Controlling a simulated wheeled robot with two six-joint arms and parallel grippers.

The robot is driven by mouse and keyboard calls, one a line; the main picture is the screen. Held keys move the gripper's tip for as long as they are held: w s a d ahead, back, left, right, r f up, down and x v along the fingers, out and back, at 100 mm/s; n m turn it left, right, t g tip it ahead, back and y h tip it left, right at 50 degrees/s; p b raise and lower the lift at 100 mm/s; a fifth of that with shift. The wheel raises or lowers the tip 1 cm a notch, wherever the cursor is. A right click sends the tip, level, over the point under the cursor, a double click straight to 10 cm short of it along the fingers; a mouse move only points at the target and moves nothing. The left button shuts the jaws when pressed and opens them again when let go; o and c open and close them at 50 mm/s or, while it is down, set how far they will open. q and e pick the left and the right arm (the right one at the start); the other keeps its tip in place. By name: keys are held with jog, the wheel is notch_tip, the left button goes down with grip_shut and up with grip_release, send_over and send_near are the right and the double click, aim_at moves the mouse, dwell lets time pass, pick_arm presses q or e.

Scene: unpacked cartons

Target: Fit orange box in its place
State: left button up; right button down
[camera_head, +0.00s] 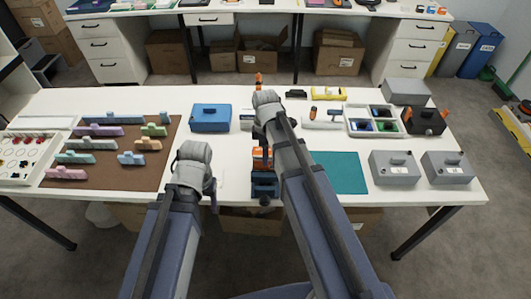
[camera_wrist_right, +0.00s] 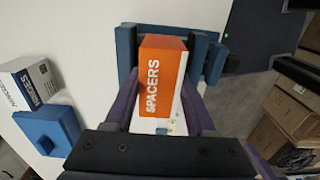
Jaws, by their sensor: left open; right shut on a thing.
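The orange box (camera_wrist_right: 163,75), printed "SPACERS", is between the purple fingers of my right gripper (camera_wrist_right: 161,98), which is shut on it. A blue holder (camera_wrist_right: 126,48) has walls on both sides of the box. Whether the box is fully seated cannot be told. In the head view the orange box (camera_head: 262,154) is partly hidden by my right arm, and the blue holder (camera_head: 264,184) sits at the table's front edge. My left gripper (camera_head: 214,192) is mostly hidden behind its wrist, left of the holder, and holds nothing I can see.
A blue lidded box (camera_head: 210,117) and a small white-and-grey carton (camera_head: 247,119) stand behind. A teal mat (camera_head: 340,172) and grey boxes (camera_head: 395,168) lie to the right. A brown board (camera_head: 110,150) with coloured pieces is at left. White table shows between the board and the holder.

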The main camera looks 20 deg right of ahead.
jog(key=shift+f+b, duration=0.85)
jog(key=shift+f, duration=0.05)
jog(key=shift+c, duration=0.7)
grip_release()
jog(key=shift+r, duration=0.1)
notch_tip(320, 180, up, 8)
jog(key=p, duration=0.8)
